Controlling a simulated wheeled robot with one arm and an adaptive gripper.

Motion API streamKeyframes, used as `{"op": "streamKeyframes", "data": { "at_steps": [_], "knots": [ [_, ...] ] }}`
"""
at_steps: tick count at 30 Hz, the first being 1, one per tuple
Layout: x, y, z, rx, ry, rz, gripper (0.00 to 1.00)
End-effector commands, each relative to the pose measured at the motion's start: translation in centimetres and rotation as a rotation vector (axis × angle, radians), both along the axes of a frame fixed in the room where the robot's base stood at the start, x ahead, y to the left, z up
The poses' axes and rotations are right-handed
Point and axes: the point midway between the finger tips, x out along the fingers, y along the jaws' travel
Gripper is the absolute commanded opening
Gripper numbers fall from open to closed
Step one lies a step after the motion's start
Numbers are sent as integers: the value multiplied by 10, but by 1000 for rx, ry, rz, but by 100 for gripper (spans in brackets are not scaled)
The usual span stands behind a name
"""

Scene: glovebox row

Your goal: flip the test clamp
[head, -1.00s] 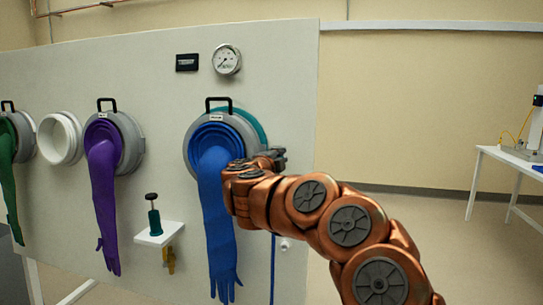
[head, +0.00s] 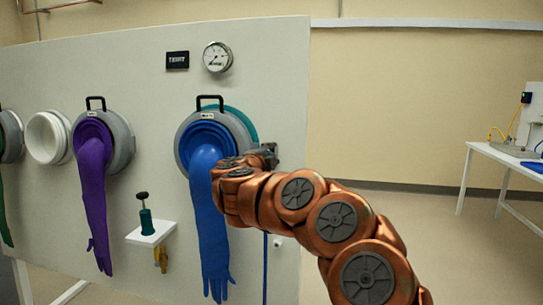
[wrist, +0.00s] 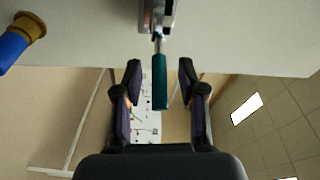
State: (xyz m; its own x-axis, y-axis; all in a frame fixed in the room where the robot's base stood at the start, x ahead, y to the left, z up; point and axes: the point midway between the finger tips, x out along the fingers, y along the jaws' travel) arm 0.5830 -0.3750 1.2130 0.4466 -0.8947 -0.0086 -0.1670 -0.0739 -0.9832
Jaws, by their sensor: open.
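The test clamp's teal handle (wrist: 160,82) shows in the wrist view. It hangs from a metal clamp body (wrist: 159,15) on the pale panel. My gripper (wrist: 158,70) is open, with one dark finger on each side of the handle. Small gaps show between the handle and both fingertips. In the head view my copper arm covers most of the clamp. Dark grey parts show at its far end, right of the blue glove port (head: 240,132), but I cannot tell clamp from gripper there.
A blue glove (head: 213,235) hangs beside my arm. A small white shelf (head: 162,231) with a teal-based plunger (head: 146,218) stands out from the panel (head: 300,90), left of the blue glove. A white table (head: 480,152) is far right. The floor between is clear.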

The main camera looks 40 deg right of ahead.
Motion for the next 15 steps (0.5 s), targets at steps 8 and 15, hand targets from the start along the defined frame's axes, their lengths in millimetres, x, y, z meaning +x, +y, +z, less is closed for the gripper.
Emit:
{"op": "streamKeyframes", "data": {
  "at_steps": [8,15],
  "knots": [
    [-9,20,1,1,-1,3,40],
    [-28,60,1,1,-2,6,40]
  ]
}}
